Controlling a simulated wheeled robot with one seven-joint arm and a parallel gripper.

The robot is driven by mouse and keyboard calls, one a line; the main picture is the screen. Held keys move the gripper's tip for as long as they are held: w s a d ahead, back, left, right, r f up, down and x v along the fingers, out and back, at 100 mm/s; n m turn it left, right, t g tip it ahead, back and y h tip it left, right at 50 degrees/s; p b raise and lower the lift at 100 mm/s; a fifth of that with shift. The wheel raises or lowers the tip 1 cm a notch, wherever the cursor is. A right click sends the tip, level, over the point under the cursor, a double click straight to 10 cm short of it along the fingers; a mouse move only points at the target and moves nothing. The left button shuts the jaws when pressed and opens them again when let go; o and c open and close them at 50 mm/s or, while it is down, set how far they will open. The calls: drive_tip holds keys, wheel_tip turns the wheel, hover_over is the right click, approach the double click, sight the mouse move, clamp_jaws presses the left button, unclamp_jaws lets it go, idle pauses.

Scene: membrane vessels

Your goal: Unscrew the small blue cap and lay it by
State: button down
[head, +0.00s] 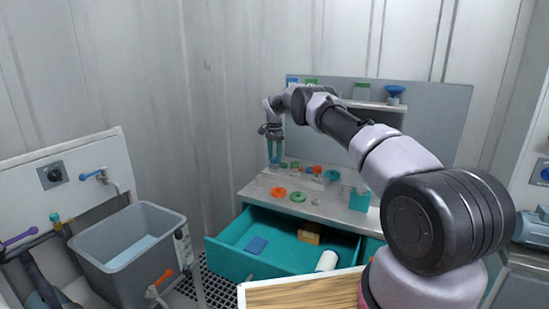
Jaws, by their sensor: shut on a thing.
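My gripper (274,159) points down over the left back of the worktop, its teal fingers close together. It is shut on a small blue thing at the fingertips, which looks like the small blue cap (274,161); the fingers hide most of it. Whether it touches anything below is too small to tell. Another small blue piece (309,170) sits to the right, beside an orange-red piece (317,169) on the worktop.
The worktop (322,209) carries an orange ring (278,192), a green ring (298,197) and a teal box (358,199). Below, an open teal drawer (228,254) holds a blue pad, a tan block and a white cylinder. A grey tub (118,268) stands left.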

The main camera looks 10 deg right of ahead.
sight(275, 158)
drive_tip(key=n, duration=0.4)
drive_tip(key=shift+r, duration=3.5)
